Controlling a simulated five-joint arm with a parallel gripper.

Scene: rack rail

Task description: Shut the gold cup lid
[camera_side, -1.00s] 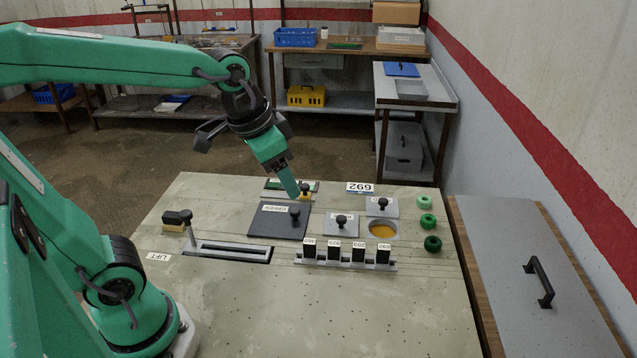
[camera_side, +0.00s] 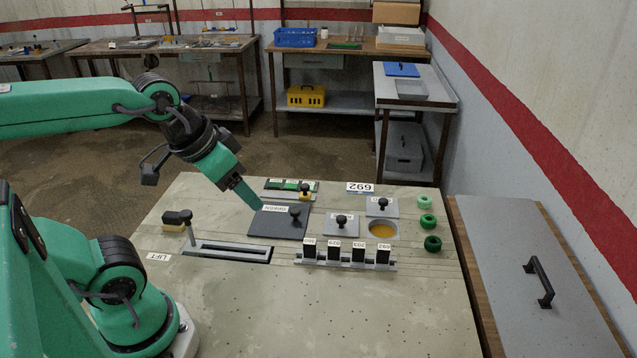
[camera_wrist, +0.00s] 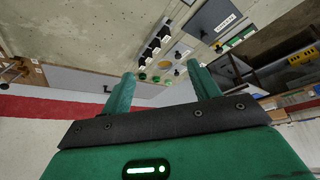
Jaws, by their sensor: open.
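The gold cup (camera_side: 383,230) is a round recess in the panel with its gold inside exposed. A grey square lid with a black knob (camera_side: 381,207) lies directly behind it, and another grey knobbed lid (camera_side: 341,224) lies to its left. I cannot tell for certain which belongs to the cup. My gripper (camera_side: 259,205) is above the back left of the dark labelled plate (camera_side: 278,222), apart from both lids. In the wrist view my gripper (camera_wrist: 161,70) shows two spread fingers with nothing between them.
A row of several numbered black blocks (camera_side: 347,253) stands in front of the cup. Green rings (camera_side: 432,243) lie to its right. A slotted lever (camera_side: 187,222) is at the left. The panel's front is clear. A handled grey board (camera_side: 520,275) lies right of the panel.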

